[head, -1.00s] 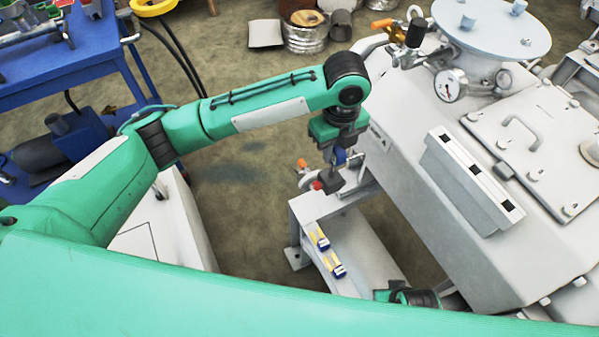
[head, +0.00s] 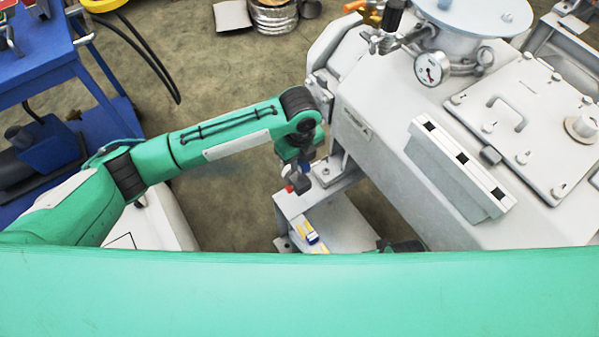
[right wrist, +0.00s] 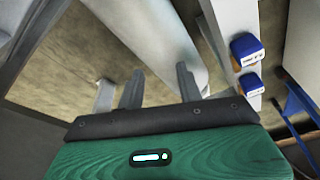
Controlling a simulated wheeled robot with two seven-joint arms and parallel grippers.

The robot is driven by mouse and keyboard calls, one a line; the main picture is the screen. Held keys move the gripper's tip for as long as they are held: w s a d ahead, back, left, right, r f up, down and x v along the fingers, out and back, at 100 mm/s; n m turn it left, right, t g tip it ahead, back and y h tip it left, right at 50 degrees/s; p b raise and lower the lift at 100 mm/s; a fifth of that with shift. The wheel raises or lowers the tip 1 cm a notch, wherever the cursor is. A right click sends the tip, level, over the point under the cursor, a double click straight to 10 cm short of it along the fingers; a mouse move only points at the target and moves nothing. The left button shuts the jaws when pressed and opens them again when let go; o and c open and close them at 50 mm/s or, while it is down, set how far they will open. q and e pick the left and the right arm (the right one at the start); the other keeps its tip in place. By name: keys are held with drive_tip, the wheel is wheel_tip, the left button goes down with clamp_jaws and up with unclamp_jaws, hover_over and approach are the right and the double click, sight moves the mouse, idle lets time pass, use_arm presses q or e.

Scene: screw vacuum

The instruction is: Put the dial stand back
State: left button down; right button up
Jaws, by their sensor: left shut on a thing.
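My left gripper (head: 303,180) points down from its green arm over the corner of a grey metal stand. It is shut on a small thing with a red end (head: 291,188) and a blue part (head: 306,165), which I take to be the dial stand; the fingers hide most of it. I cannot tell whether it touches the grey stand (head: 285,208) below. My right gripper (right wrist: 158,85) is open in the right wrist view, with nothing between its fingers. In the head view, my green body hides most of it.
Blue blocks with white labels (right wrist: 247,48) sit on a pale bar in the right wrist view; one shows on the grey ledge (head: 311,237). The large grey vacuum machine (head: 390,140) stands right, with a round gauge (head: 432,68). A blue cart (head: 60,65) is left.

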sight(300, 180)
use_arm(q)
wheel_tip(300, 180, down, 2)
drive_tip(key=shift+f, duration=0.1)
wheel_tip(300, 180, down, 4)
drive_tip(key=shift+r+b, duration=0.1)
drive_tip(key=shift+b, duration=0.25)
use_arm(e)
drive_tip(key=shift+v, duration=1)
drive_tip(key=shift+w, duration=0.15)
use_arm(q)
drive_tip(key=c, duration=1.7)
unclamp_jaws()
drive_tip(key=shift+f, duration=0.3)
drive_tip(key=o, duration=0.5)
drive_tip(key=shift+c, duration=0.2)
use_arm(e)
drive_tip(key=shift+f, duration=0.25)
use_arm(q)
drive_tip(key=shift+r, duration=0.1)
